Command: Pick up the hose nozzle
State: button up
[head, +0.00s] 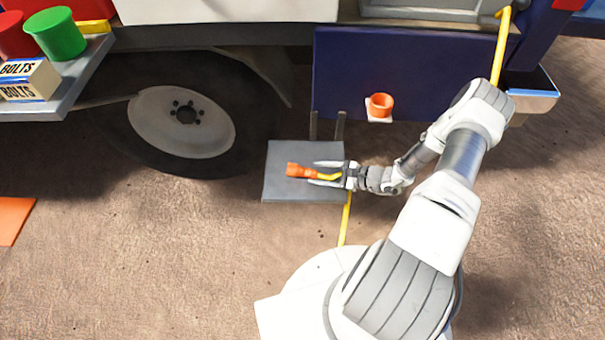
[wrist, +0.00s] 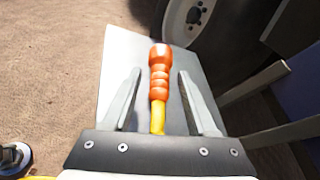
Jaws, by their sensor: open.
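The hose nozzle (head: 300,171) is orange with a yellow end. It lies over the grey step plate (head: 283,190), pointing left in the head view. In the wrist view the nozzle (wrist: 160,75) runs up the middle of the picture, its yellow end nearest my gripper. My gripper (head: 325,172) is open, with one finger on each side of the yellow end and lower orange part. In the wrist view gaps show between the nozzle and both fingers (wrist: 158,98). I cannot tell how high the fingers are above the plate.
A yellow hose (head: 345,222) runs down from beside the plate. A wheel (head: 182,122) stands to the left, and a dark blue panel (head: 345,75) is behind. An orange cup (head: 381,105) sits on a small white holder. A shelf (head: 75,90) at left holds boxes and cups.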

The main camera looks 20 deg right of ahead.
aim_at(299, 170)
jog(key=x, duration=0.2)
jog(key=shift+w+a+f, duration=0.15)
jog(key=shift+w+a, duration=0.05)
jog(key=shift+a, duration=0.05)
jog(key=b+x, duration=0.2)
jog(key=x, duration=0.3)
jog(key=shift+w+f, duration=0.15)
grip_shut()
